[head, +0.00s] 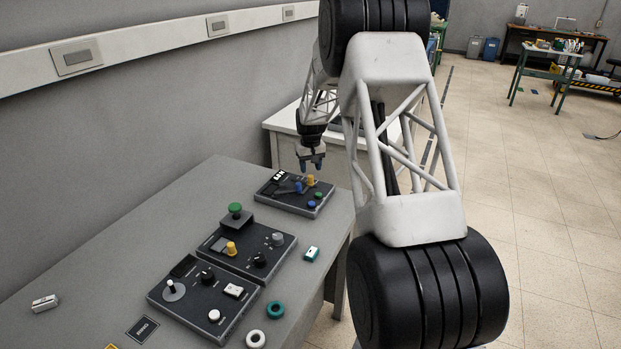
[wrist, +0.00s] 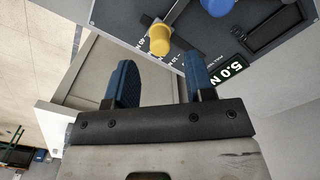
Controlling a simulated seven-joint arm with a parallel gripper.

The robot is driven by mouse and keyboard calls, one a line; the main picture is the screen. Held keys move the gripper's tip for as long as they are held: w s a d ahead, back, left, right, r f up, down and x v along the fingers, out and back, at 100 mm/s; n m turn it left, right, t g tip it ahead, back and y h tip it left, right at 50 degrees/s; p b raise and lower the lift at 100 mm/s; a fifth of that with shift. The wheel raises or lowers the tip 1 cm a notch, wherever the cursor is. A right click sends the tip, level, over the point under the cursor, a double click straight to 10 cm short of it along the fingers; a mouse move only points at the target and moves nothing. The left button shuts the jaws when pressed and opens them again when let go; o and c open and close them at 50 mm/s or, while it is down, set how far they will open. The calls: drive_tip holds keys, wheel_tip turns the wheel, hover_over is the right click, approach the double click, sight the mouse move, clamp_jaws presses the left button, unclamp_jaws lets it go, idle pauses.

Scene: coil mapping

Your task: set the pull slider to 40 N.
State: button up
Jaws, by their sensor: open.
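The far control panel (head: 275,193) lies on the grey table. It bears a yellow knob (head: 310,181) and a blue knob (head: 298,186). In the wrist view, the yellow knob (wrist: 160,42) stands by a slot with small white scale marks, and the blue knob (wrist: 217,6) is to its right. A display (wrist: 232,68) reads 5.0 N. My gripper (head: 311,166) hangs above the panel's back. Its blue fingers (wrist: 160,70) are open and empty, with the yellow knob beyond the gap, apparently not touched.
The same panel carries a green button (head: 318,195) and a blue button (head: 312,204). Two more panels (head: 275,262) (head: 230,318) with knobs and switches lie nearer. Loose rings (head: 275,309) and small blocks lie on the table (head: 110,250). A white cabinet (head: 283,125) stands behind.

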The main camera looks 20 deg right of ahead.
sight(311, 176)
drive_tip(key=shift+f, duration=2.45)
clamp_jaws()
